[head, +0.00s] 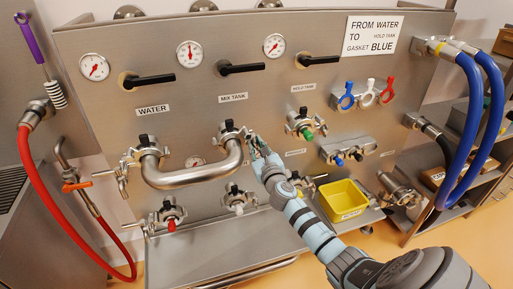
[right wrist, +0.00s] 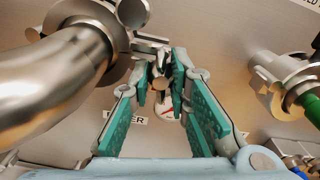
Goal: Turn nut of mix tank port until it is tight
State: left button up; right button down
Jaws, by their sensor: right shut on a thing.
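A bent steel pipe (head: 195,177) joins the port under the WATER label to the mix tank port (head: 231,131) under the MIX TANK label. It also shows large at the left in the right wrist view (right wrist: 55,85). A clamp with a small nut (right wrist: 160,83) sits at the right side of the mix tank port. My right gripper (head: 256,146) reaches this clamp from the lower right. In the right wrist view its green-padded fingers (right wrist: 162,72) are shut on the nut, one on each side. How tight the nut is cannot be told. My left gripper is not in view.
The hold tank port (head: 303,126) with a green tip is right of my gripper. A yellow bin (head: 343,198) stands below right. Black handles (head: 242,69) and gauges are above. Blue hoses (head: 487,125) hang at the right, a red hose (head: 45,200) at the left.

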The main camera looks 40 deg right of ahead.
jog(key=shift+m, duration=0.7)
jog(key=c, duration=1.8)
grip_release()
jog(key=shift+m, duration=0.6)
jog(key=shift+c, duration=0.2)
jog(key=shift+o, duration=0.6)
jog(key=shift+s, duration=0.1)
jog(key=p+v, duration=0.1)
jog(key=v, duration=0.8)
jog(key=shift+p, duration=0.35)
